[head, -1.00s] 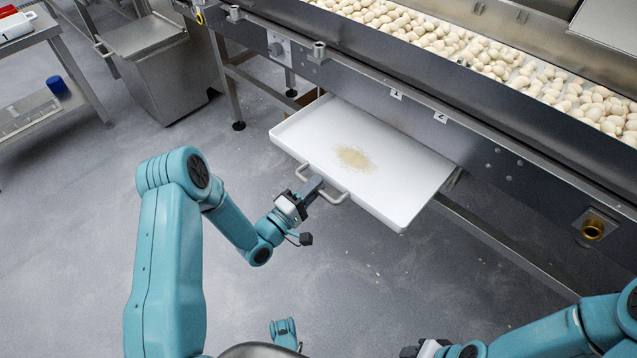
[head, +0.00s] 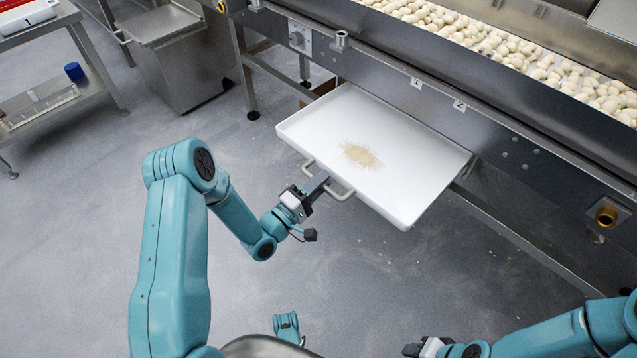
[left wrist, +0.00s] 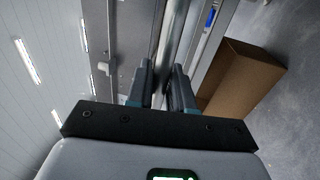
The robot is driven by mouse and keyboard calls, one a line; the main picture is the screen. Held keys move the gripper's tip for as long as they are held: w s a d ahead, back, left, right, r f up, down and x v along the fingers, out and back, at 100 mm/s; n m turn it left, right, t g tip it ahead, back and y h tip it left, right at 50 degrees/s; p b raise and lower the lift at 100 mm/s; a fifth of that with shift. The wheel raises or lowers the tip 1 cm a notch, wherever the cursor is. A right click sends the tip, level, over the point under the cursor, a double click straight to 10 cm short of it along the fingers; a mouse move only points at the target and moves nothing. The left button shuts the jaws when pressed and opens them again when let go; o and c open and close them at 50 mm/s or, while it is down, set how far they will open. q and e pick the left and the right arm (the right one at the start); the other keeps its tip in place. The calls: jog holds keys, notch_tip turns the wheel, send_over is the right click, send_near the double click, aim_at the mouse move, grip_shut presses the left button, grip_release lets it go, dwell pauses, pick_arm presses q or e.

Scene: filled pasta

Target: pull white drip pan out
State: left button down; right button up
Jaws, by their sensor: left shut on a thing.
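The white drip pan (head: 400,190) sticks out from under the conveyor frame, with a patch of pale crumbs on its floor. A grey bar handle (head: 341,194) runs along its front edge. My left gripper (head: 318,183) is shut on the handle at the pan's front; it also shows in the left wrist view (left wrist: 163,88), where its two fingers stand on either side of a metal bar. My right gripper (head: 424,347) is at the bottom edge of the head view, away from the pan; its jaws are too small to read.
The conveyor (head: 480,110) with many pale pasta pieces (head: 500,45) spans the top right. A brown cardboard box (left wrist: 240,80) is under the frame. A steel bin (head: 180,60) and a side table (head: 45,105) stand at left.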

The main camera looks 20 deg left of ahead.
pick_arm(q)
jog(key=c, duration=1.2)
grip_release()
jog(key=p+v, duration=0.3)
jog(key=v, duration=1.3)
jog(key=shift+s, duration=0.2)
